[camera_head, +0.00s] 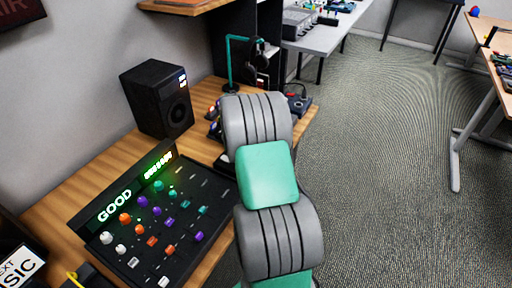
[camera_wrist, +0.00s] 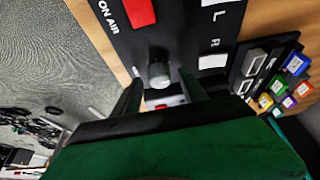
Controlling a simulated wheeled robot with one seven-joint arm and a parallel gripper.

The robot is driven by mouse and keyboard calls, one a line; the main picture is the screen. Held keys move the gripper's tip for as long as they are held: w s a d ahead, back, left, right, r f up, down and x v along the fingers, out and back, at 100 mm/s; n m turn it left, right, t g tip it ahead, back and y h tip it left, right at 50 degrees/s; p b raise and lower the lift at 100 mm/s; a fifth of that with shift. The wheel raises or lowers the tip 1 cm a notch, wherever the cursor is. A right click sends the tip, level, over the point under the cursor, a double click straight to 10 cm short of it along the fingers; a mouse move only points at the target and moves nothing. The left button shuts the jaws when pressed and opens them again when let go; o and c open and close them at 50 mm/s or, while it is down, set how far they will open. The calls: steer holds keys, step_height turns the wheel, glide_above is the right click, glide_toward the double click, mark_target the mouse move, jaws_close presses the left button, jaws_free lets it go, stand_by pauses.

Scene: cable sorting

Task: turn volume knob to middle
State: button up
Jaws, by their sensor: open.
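In the wrist view a round grey knob (camera_wrist: 159,75) stands on a black panel (camera_wrist: 185,35), below a red ON AIR button (camera_wrist: 139,12). No volume label or pointer mark on the knob can be made out. My gripper (camera_wrist: 160,80) is open, with one dark finger on each side of the knob. Gaps show between the fingers and the knob; contact at its lower part cannot be told. In the head view my arm hides the gripper and this knob.
A mixer (camera_head: 92,222) with coloured knobs, sliders and a lit GOOD sign lies on the wooden desk (camera_head: 75,185). A black speaker (camera_head: 157,98) stands behind it. A headphone stand (camera_head: 230,62) is farther back. Coloured buttons (camera_wrist: 297,64) lie right of the panel in the wrist view.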

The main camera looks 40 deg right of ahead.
steer(key=v, duration=0.7)
steer(key=shift+a+r, duration=0.2)
steer(key=shift+r, duration=0.15)
steer(key=s+a+r+n+t+y, duration=0.15)
steer(key=a+r+n, duration=0.45)
steer(key=a, duration=0.7)
steer(key=s+a+r+n+y+p, duration=0.1)
steer(key=s+a+n, duration=0.3)
steer(key=s+a, duration=0.3)
steer(key=s+a+r+n+y+p, duration=0.1)
steer(key=s+a+n, duration=0.3)
steer(key=s+a, duration=0.4)
steer(key=a, duration=0.4)
steer(key=shift+s+a+r+y, duration=0.15)
steer(key=shift+a+r+y, duration=0.1)
steer(key=shift+a+y, duration=0.1)
